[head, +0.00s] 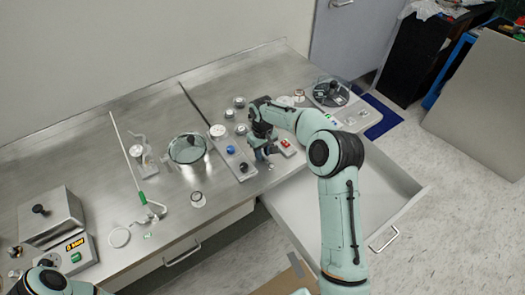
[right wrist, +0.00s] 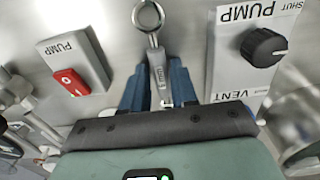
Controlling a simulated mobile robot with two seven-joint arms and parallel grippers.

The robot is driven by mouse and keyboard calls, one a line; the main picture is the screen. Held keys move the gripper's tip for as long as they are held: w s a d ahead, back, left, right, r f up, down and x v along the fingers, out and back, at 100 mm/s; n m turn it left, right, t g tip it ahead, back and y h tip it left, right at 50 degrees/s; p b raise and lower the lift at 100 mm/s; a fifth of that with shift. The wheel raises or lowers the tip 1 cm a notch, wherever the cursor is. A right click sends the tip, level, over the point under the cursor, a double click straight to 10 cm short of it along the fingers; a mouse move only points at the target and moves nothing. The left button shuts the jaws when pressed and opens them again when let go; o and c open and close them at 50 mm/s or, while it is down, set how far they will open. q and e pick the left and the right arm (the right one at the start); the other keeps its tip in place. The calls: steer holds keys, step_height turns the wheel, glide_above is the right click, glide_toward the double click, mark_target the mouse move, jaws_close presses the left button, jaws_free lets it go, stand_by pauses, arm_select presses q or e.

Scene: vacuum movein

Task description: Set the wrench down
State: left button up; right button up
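My right gripper (head: 264,160) is low over the front part of the steel bench in the head view. In the right wrist view its two blue fingers (right wrist: 160,88) are close on both sides of the handle of a grey metal wrench (right wrist: 157,62), and it looks shut on it. The wrench's ring end points away from the gripper, over the steel surface. I cannot tell whether the wrench touches the bench. In the head view the arm and gripper hide the wrench. My left gripper is not in view; only part of the left arm shows at bottom left.
A pump switch box with a red rocker (right wrist: 68,82) and a pump vent panel with a black knob (right wrist: 264,47) flank the wrench. An open drawer (head: 405,207) lies below the bench edge. A glass vessel (head: 187,149) and a valve strip (head: 231,150) stand to the left.

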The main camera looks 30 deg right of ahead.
steer(key=shift+o, duration=0.5)
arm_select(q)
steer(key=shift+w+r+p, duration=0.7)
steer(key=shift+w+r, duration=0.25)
arm_select(e)
step_height(320, 180, up, 12)
steer(key=shift+r, duration=0.2)
